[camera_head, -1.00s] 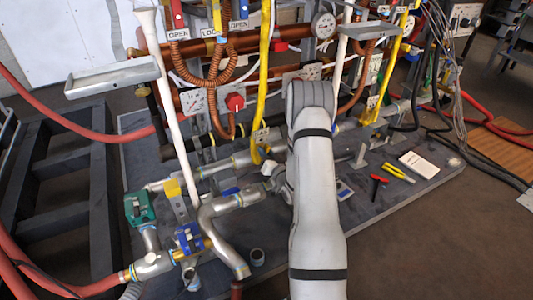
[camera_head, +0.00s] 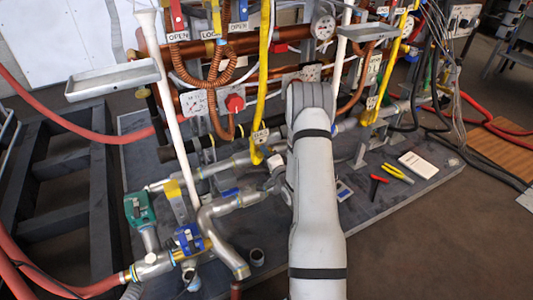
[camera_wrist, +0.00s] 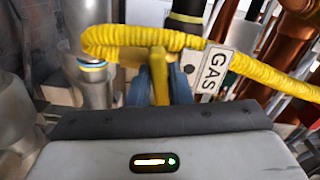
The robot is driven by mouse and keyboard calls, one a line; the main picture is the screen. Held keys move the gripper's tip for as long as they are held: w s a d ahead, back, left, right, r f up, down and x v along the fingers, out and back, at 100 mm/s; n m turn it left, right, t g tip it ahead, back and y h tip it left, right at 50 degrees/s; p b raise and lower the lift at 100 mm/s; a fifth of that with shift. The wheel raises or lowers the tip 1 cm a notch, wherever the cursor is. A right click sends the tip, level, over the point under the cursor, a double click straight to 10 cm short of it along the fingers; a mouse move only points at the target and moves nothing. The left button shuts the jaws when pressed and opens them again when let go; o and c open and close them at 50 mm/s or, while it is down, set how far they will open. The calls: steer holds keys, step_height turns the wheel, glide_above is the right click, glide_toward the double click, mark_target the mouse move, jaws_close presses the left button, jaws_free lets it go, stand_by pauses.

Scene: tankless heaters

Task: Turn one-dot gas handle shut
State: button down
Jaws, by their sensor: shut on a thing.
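In the wrist view a yellow handle (camera_wrist: 159,78) stands between the blue fingers of my gripper (camera_wrist: 159,88), which are shut on it. A yellow corrugated gas hose (camera_wrist: 130,38) crosses just beyond the fingers. A white tag reading GAS (camera_wrist: 211,70) hangs on the hose, right of the handle. No dot marking shows, so I cannot tell which handle it is by dots. In the head view my arm hides the handle and most of my gripper. The left GAS tag (camera_head: 260,136) shows there just left of my arm.
Metal pipes (camera_head: 225,205) and a blue-handled valve (camera_head: 188,238) lie left of my arm. A second yellow gas hose (camera_head: 388,70) with its tag is at the right.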

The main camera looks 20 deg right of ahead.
steer(key=shift+m, duration=1.1)
steer(key=c, duration=1.4)
jaws_free()
steer(key=shift+c, duration=0.2)
steer(key=shift+s, duration=0.15)
steer(key=s+p, duration=0.2)
steer(key=s, duration=0.5)
steer(key=shift+s+d, duration=0.15)
steer(key=shift+s, duration=0.15)
